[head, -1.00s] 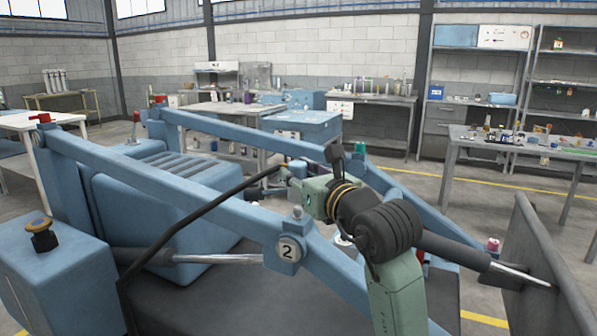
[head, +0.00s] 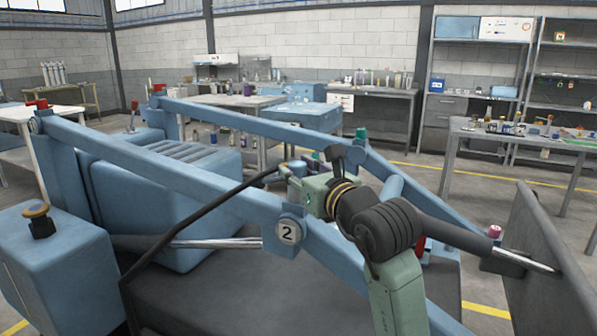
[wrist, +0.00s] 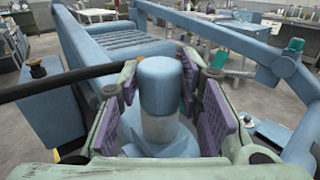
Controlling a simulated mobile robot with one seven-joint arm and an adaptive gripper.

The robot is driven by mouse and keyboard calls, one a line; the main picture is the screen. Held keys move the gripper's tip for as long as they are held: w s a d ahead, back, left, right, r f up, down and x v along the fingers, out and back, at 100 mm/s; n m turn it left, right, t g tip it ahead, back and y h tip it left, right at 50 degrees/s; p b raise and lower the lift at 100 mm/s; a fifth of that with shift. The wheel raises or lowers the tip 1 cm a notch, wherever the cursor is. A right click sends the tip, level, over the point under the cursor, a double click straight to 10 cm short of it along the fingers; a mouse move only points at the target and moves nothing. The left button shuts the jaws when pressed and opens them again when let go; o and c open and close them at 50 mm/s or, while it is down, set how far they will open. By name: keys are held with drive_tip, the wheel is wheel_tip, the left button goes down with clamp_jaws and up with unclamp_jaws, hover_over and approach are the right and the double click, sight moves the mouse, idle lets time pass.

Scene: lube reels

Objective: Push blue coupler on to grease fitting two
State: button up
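My gripper (head: 290,178) shows in the head view above the near blue boom, pointing left. In the wrist view its purple-padded fingers (wrist: 160,95) stand close on both sides of the blue coupler (wrist: 159,82). The coupler has a rounded blue top and a grey lower band. The black hose (head: 195,220) runs up to the gripper; it also crosses the left of the wrist view (wrist: 60,85). The round plate marked 2 (head: 287,232) is on the near boom, below the gripper. A small stud (head: 292,209) stands above the plate. I cannot clearly make out grease fitting two or any contact with it.
The near blue boom (head: 190,185) and far blue boom (head: 250,122) run across the machine. A dark flat plate (head: 555,260) stands at the right. Workbenches (head: 540,140) stand behind, with open floor between.

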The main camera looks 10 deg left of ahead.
drive_tip(key=o, duration=0.4)
drive_tip(key=shift+d, duration=0.1)
drive_tip(key=v, duration=1.2)
drive_tip(key=shift+s, duration=0.1)
